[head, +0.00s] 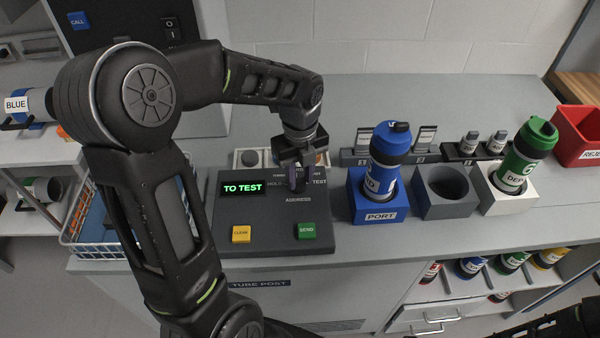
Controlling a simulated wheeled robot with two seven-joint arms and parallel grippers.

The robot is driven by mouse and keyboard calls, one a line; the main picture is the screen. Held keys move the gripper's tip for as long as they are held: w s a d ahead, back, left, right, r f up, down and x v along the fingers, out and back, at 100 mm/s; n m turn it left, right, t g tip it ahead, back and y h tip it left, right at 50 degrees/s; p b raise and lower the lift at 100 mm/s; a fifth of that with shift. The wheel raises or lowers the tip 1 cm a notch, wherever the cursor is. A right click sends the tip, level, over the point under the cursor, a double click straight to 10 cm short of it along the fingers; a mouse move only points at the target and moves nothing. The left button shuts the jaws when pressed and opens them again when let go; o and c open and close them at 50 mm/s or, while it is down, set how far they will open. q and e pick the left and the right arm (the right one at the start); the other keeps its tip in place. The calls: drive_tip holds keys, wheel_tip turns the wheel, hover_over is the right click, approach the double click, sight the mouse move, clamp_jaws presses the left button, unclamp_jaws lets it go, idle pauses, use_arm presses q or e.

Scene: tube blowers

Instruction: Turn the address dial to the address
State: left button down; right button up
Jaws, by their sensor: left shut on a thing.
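The dark control panel (270,236) stands on the counter with a lit green display (243,189) reading "TO TEST". My left gripper (299,184) reaches down from above and is shut on the address dial, above the word "ADDRESS". The gripper hides most of the dial, so its pointer cannot be made out. The label "TEST" shows just right of the fingers, and part of another label shows to their left. A yellow CLEAR button (241,234) and a green SEND button (306,230) sit below. My right gripper is not in view; only a dark part of my arm shows bottom right.
Right of the panel are a blue PORT holder (380,214) with a blue tube, an empty grey holder (445,207), and a white holder (508,201) with a green tube. A red bin (580,140) stands far right. A wire basket (100,249) is left.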

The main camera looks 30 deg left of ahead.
sight(300, 181)
use_arm(q)
drive_tip(key=shift+m, duration=0.4)
drive_tip(key=c, duration=1.1)
unclamp_jaws()
drive_tip(key=shift+r, duration=0.1)
wheel_tip(300, 181, up, 8)
drive_tip(key=shift+f, duration=0.15)
